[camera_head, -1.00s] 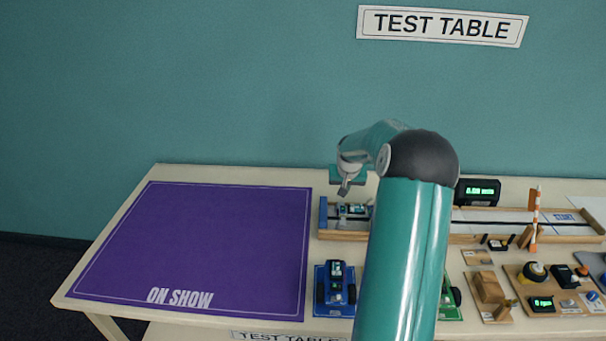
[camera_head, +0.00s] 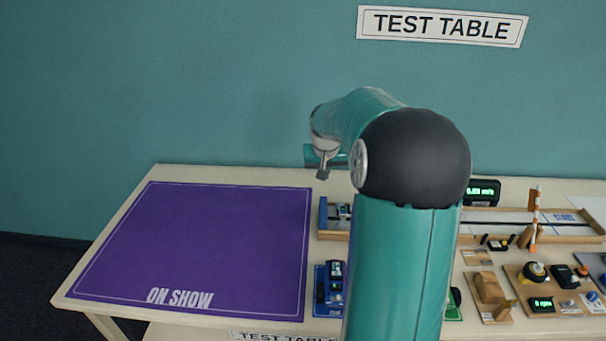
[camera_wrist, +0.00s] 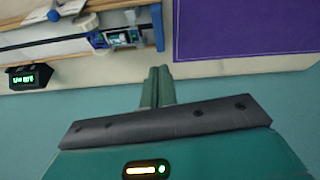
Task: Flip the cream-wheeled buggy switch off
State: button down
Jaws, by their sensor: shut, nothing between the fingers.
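A small buggy (camera_head: 344,211) sits in the left end of the wooden test track (camera_head: 328,235), partly hidden by my arm. In the wrist view the buggy (camera_wrist: 120,38) shows pale wheel shapes and a dark top with small lit parts. I cannot make out its switch position. My gripper (camera_head: 322,174) is above the back of the table, left of and higher than the buggy. In the wrist view its fingers (camera_wrist: 158,74) are together and empty, apart from the buggy and the track.
A green one is mostly hidden behind my arm. A purple mat (camera_head: 200,245) lies clear at left. A speed display (camera_head: 482,191) stands behind the track; boards with small devices (camera_head: 540,290) fill the right.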

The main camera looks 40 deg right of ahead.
jog(key=s+a+r+n, duration=0.1)
jog(key=a+r, duration=0.3)
jog(key=a, duration=0.4)
jog(key=shift+s+a, duration=0.4)
jog(key=shift+s, duration=0.1)
jog(key=shift+r, duration=0.1)
jog(key=s+a+r+n+t+y, duration=0.1)
jog(key=s+a+n, duration=0.1)
jog(key=s+a, duration=0.8)
jog(key=s+a+r+n+t+y, duration=0.1)
jog(key=s+a+n, duration=0.2)
jog(key=s+a, duration=0.8)
jog(key=a, duration=0.4)
jog(key=shift+a+r+n+y, duration=0.3)
jog(key=shift+r+y, duration=0.1)
jog(key=shift+s+d, duration=0.15)
jog(key=shift+d, duration=0.1)
